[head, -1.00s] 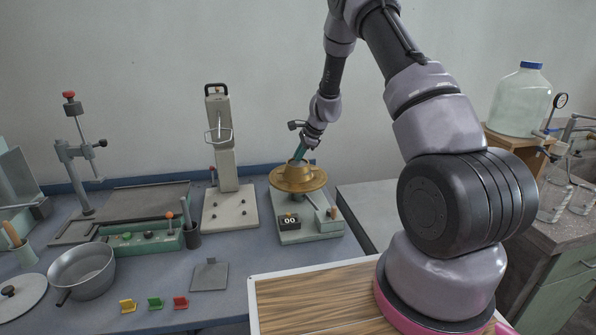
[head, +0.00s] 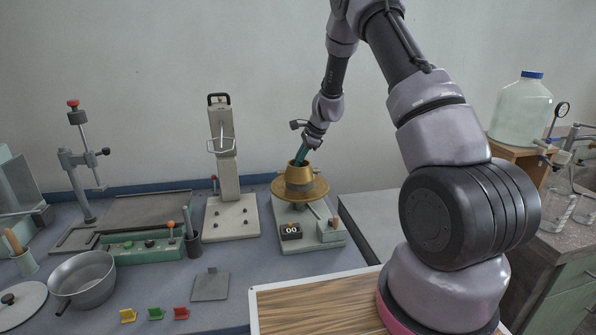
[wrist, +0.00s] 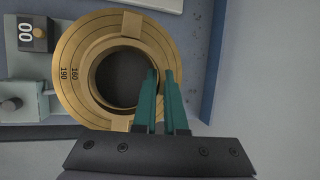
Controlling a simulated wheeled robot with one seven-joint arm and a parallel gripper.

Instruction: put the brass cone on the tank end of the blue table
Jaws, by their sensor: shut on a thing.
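The brass cone (head: 300,175) is a short, hollow, open-topped ring with side tabs, seen from above in the wrist view (wrist: 90,70). My gripper (head: 299,162) is shut on its wall, with teal fingers (wrist: 160,75) at the rim's lower right. The tank (head: 522,110), clear with a blue cap, stands farther right on a wooden stand.
A tall grey press (head: 222,160) stands left of the device. A counter display (head: 290,231) sits at its front. A pan (head: 82,282), small coloured pieces and a metal plate (head: 211,285) lie on the left. A wooden board (head: 310,300) is in front.

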